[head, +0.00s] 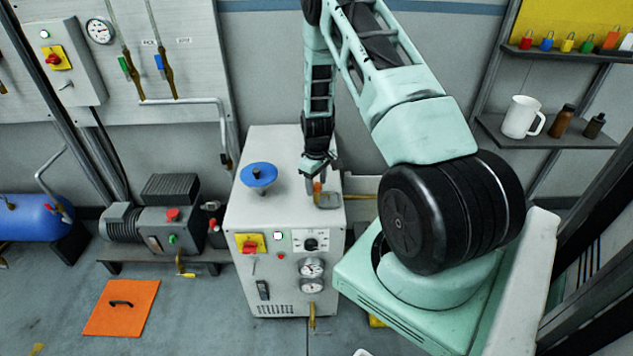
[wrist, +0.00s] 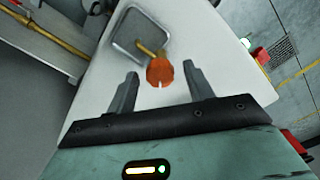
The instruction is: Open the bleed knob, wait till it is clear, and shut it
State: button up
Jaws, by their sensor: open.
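The bleed knob is a small orange-red round knob (wrist: 160,71) on a short brass stem, on top of the white cabinet (head: 270,218). It also shows small in the head view (head: 317,187), partly hidden by my gripper. A grey square dish (wrist: 133,38) lies beside the knob, under the brass stem; the head view shows it too (head: 329,201). I cannot make out any fluid in it. My gripper (wrist: 159,75) is open, its fingers on either side of the knob in the wrist view with gaps at both sides. In the head view my gripper (head: 321,176) hangs just above the knob.
The cabinet's front carries a yellow-and-red switch (head: 250,243), a black dial (head: 311,244) and two gauges (head: 312,268). A pump (head: 155,225) stands left of the cabinet. The cabinet top between handwheel and knob is clear.

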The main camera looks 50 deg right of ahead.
jog(key=c, duration=1)
jog(key=shift+m, duration=0.3)
jog(key=m+b, duration=0.1)
jog(key=m, duration=0.2)
jog(key=shift+m+b, duration=0.5)
jog(key=shift+m, duration=1.5)
jog(key=o, duration=1)
